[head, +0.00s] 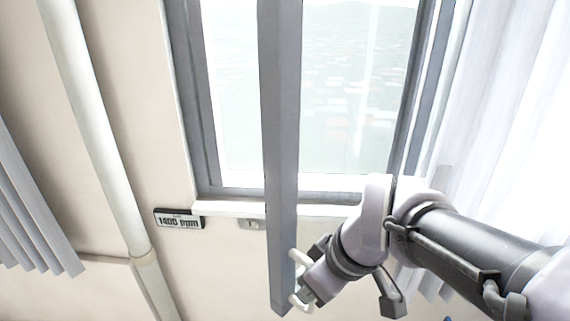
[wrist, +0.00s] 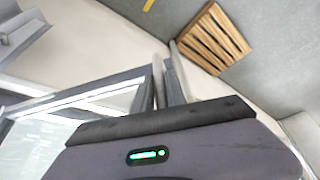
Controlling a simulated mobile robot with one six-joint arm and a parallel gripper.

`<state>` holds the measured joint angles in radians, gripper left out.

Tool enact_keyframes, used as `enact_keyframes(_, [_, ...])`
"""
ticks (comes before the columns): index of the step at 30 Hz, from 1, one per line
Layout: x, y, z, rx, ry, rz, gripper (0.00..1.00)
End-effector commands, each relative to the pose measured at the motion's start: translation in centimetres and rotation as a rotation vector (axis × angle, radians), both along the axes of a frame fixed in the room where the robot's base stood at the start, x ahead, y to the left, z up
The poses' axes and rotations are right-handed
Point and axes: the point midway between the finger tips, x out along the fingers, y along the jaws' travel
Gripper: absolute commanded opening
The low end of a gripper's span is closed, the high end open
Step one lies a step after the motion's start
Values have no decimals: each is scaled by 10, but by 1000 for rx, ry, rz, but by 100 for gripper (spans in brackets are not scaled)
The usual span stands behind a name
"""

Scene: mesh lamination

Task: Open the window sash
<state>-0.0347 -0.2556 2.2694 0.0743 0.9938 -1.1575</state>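The window sash (head: 282,160) is seen nearly edge-on in the head view as a long grey bar. It stands swung out from the grey window frame (head: 190,95), and its lower end reaches below the sill. A white handle (head: 293,284) is on the sash near its lower end. My gripper (head: 306,294) is at this handle, its fingers small and partly hidden by the handle and wrist. In the wrist view, grey framing with glass (wrist: 85,105) lies left of my gripper (wrist: 170,78). The handle cannot be made out there, so the grip is unclear.
A pale sill (head: 228,208) runs under the window. A sign (head: 180,219) and a pipe (head: 95,130) are on the left wall. Blinds (head: 28,205) hang far left, and a white curtain (head: 510,120) hangs right. A slatted wooden piece (wrist: 214,40) shows in the wrist view.

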Motion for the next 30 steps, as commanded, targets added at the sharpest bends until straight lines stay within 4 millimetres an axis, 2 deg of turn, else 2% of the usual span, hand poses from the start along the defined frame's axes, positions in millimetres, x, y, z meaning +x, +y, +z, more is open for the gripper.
enact_keyframes(1, [0,0,0,0,0,0,28])
enact_keyframes(2, [0,0,0,0,0,1,34])
enact_keyframes(3, [0,0,0,0,0,1,36])
enact_keyframes(11, [0,0,0,-1,0,1,36])
enact_keyframes(14, [-2,-3,9,-2,-2,0,36])
enact_keyframes(17, [-8,-8,30,-1,-3,-1,36])
enact_keyframes(27, [-36,-34,123,0,-3,-2,36])
enact_keyframes(30, [-42,-40,144,0,-3,-2,36])
